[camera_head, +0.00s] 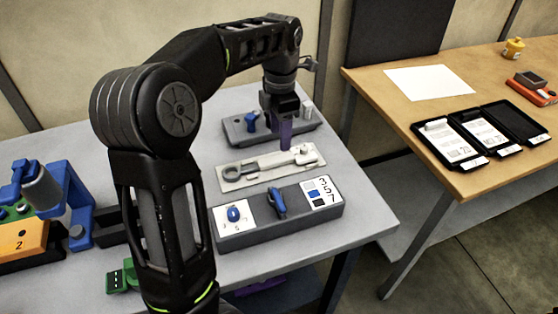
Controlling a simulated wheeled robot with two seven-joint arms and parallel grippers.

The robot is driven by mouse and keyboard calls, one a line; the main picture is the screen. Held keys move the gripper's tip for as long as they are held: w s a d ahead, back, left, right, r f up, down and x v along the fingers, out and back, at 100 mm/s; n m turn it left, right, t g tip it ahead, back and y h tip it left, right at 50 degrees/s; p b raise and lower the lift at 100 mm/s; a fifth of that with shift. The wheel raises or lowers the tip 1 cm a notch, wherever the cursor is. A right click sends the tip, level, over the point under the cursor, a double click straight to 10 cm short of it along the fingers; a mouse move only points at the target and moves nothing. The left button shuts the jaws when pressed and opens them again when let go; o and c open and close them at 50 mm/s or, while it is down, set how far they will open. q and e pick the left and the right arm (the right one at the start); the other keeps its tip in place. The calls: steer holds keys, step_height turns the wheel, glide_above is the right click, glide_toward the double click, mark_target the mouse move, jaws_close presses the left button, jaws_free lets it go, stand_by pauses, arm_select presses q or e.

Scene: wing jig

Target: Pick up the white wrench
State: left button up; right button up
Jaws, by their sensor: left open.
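My left gripper (285,141) has purple fingers and points down. It is open and appears over or just behind the right half of the wrench. I cannot tell the exact height gap. Nothing shows held in it. My right gripper is not in view.
A grey block (262,238) with a dial, blue switch and number card stands in front of the tray. Another dark grey holder (240,136) is behind. Blue and orange fixtures (75,190) stand left. A wooden table (385,100) with black cases is right.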

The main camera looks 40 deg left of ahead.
mark_target(279, 158)
arm_select(q)
steer(key=shift+f, duration=1.3)
steer(key=shift+a+f+p, duration=0.15)
steer(key=shift+f+p, duration=0.15)
steer(key=shift+f, duration=2.35)
jaws_close()
